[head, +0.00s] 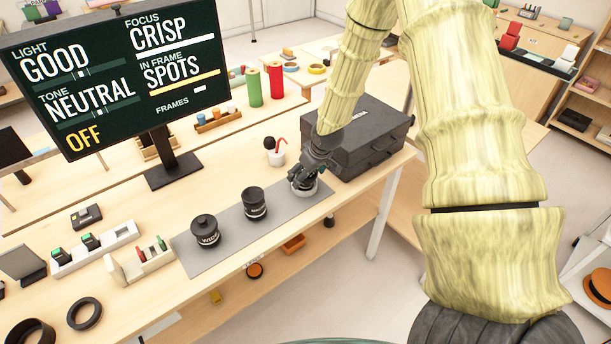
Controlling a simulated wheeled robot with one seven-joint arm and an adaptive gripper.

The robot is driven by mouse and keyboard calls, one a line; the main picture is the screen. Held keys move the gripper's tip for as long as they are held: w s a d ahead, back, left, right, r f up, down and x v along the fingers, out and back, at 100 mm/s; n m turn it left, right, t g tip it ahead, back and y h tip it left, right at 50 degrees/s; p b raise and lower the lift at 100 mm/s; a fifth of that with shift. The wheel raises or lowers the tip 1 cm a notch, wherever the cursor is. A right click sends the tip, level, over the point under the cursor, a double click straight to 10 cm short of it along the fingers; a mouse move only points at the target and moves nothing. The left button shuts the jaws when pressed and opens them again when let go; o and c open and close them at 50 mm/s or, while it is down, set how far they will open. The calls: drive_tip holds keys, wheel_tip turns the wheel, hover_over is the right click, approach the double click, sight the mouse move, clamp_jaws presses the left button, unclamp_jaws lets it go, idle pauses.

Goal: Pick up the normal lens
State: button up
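A grey mat (229,226) on the wooden table holds three dark lenses in a row. The left lens (206,233) is labelled WIDE. The middle lens (254,205) stands upright, with lettering too small to read surely. The right lens (304,190) shows only a pale-rimmed part beneath my gripper (303,180), its label hidden. I cannot tell which of these is the normal lens. My dark gripper points down at the right lens, touching it or very close. Whether its fingers are closed on it is not clear.
A black case (368,140) stands close behind and right of my gripper. A small cup with a red stick (278,155) is behind the mat. A sign screen (115,75) rises at back left. Small props and rings (84,313) lie at left.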

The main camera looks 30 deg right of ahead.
drive_tip(key=shift+x, duration=0.85)
drive_tip(key=c, duration=1.5)
drive_tip(key=shift+r, duration=0.2)
drive_tip(key=shift+r+b, duration=0.65)
drive_tip(key=shift+r, duration=0.9)
drive_tip(key=s+a+r+g, duration=0.3)
drive_tip(key=s+a, duration=0.5)
drive_tip(key=s, duration=0.5)
drive_tip(key=shift+a+b, duration=0.15)
drive_tip(key=shift+b, duration=0.2)
